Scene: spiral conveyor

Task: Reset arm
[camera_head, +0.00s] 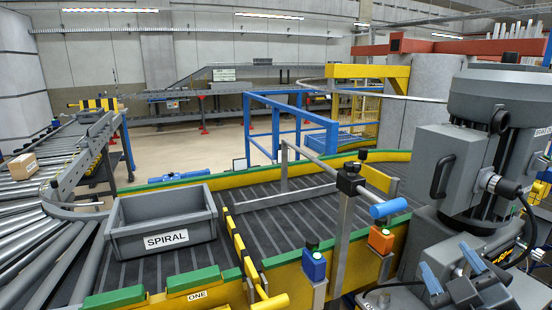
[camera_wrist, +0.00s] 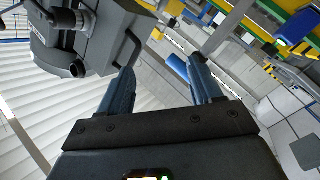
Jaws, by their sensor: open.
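My gripper (camera_head: 446,256) is at the lower right of the head view, beside the large grey machine-like body of my arm. Its two blue fingers are spread apart with nothing between them. The wrist view also shows my gripper (camera_wrist: 161,66), with a clear gap between the fingers. My arm is folded close to my body, to the right of the conveyor and apart from the tote.
A yellow-and-black bar (camera_head: 240,250) crosses the belt right of the tote. A post with a blue-ended arm (camera_head: 388,208) stands near my arm. Blue (camera_head: 314,264) and orange (camera_head: 381,240) button boxes sit on the near edge. A carton (camera_head: 22,166) lies on the left rollers.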

